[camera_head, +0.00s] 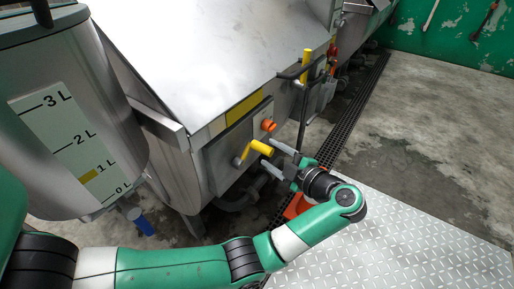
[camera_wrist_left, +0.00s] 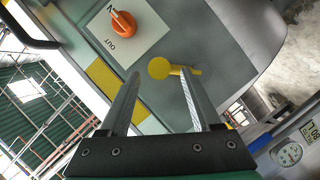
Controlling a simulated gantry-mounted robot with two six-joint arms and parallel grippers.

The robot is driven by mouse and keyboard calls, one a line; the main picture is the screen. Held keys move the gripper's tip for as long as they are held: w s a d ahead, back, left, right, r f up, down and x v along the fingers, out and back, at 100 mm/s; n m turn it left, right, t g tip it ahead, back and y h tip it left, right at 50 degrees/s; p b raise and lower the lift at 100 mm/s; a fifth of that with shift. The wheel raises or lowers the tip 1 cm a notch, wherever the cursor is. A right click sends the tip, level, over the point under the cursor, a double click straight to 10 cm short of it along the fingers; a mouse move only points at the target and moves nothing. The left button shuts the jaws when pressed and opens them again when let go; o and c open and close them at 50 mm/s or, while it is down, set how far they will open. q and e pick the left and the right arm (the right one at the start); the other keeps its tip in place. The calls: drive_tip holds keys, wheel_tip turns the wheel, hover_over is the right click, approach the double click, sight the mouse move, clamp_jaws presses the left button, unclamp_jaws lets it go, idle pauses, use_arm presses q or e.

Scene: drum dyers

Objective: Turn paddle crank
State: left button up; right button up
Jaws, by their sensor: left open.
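The paddle crank has a yellow handle (camera_head: 262,146) on the steel front panel of the machine. In the left wrist view the yellow handle (camera_wrist_left: 159,68) is seen nearly end-on, and its arm runs right behind a fingertip. My left gripper (camera_head: 267,152) is open, its two fingers pointing at the panel around the crank. In the left wrist view the handle's round end lies between the open fingertips (camera_wrist_left: 160,74). I cannot tell whether a finger touches it. My right gripper is not in view.
An orange knob (camera_head: 268,125) sits just above the crank; its plate (camera_wrist_left: 130,38) reads OUT. A yellow-gripped lever (camera_head: 306,57) and dark bar stand farther along the panel. A steel tank with a litre scale (camera_head: 75,150) is at left. Grey floor (camera_head: 430,130) lies open at right.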

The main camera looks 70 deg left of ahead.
sight(257, 145)
use_arm(q)
drive_tip(key=b+x, duration=0.2)
drive_tip(key=x, duration=0.5)
drive_tip(key=shift+d+f, duration=0.1)
drive_tip(key=shift+s+a, duration=0.1)
drive_tip(key=shift+a, duration=0.25)
clamp_jaws()
idle(0.8)
